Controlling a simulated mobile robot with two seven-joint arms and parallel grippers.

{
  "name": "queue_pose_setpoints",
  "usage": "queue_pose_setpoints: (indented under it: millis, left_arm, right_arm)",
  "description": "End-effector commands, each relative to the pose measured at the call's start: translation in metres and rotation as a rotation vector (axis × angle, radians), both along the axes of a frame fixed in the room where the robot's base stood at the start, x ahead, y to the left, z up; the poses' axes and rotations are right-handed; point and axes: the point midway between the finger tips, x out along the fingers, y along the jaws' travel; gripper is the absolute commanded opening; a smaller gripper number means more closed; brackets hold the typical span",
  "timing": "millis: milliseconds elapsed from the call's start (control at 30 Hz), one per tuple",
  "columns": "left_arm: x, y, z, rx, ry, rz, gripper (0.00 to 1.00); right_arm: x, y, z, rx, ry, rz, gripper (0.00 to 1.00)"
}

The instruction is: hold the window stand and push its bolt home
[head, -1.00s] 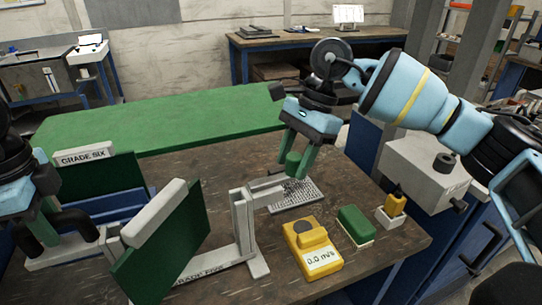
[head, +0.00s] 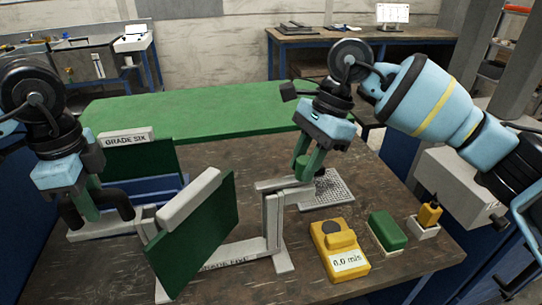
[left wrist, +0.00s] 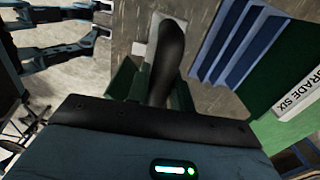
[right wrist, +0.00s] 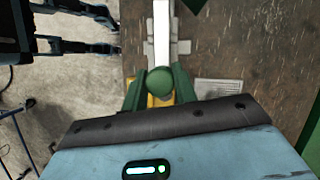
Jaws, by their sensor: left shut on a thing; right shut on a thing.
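The window stand (head: 272,235) is a grey frame with a low rail, an upright post and a grey arm at its right end. A green panel with a pale top edge leans in front of its left part. My left gripper (head: 92,208) is shut on a black curved handle (head: 117,202) at the stand's left end, also seen in the left wrist view (left wrist: 168,60). My right gripper (head: 310,168) is shut on the green bolt knob (right wrist: 160,80) above the stand's grey arm. How far the bolt sits in cannot be told.
A yellow meter (head: 340,250), a green block (head: 387,230) and a small holder with a yellow tool (head: 428,215) stand on the right. A perforated grey plate (head: 333,190) lies behind the arm. Blue slotted rack and GRADE SIX panel (head: 128,137) stand behind the left end.

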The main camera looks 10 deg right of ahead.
Motion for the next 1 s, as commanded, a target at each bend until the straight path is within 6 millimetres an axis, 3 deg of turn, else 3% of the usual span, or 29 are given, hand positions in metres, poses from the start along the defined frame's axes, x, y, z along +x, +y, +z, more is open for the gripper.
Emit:
queue_pose_setpoints:
  millis: [167, 200, 333, 733, 1000]
  left_arm:
    - [-0.001, -0.004, 0.000, -0.006, -0.001, -0.006, 0.00]
    - [-0.001, -0.004, 0.000, -0.007, -0.001, -0.006, 0.00]
    - [0.000, -0.004, 0.000, -0.007, -0.001, -0.005, 0.00]
    - [0.000, -0.002, 0.000, -0.003, -0.001, -0.002, 0.00]
    - [0.000, -0.001, 0.000, -0.001, -0.001, -0.001, 0.00]
  right_arm:
    - [-0.001, 0.004, 0.000, 0.006, -0.001, 0.008, 0.00]
    - [-0.001, 0.004, 0.000, 0.006, -0.001, 0.008, 0.32]
    - [-0.001, 0.003, 0.000, 0.005, -0.001, 0.007, 0.49]
    - [0.001, -0.001, 0.007, 0.004, -0.002, 0.002, 0.50]
    - [0.005, -0.017, 0.049, 0.004, -0.004, 0.002, 0.50]
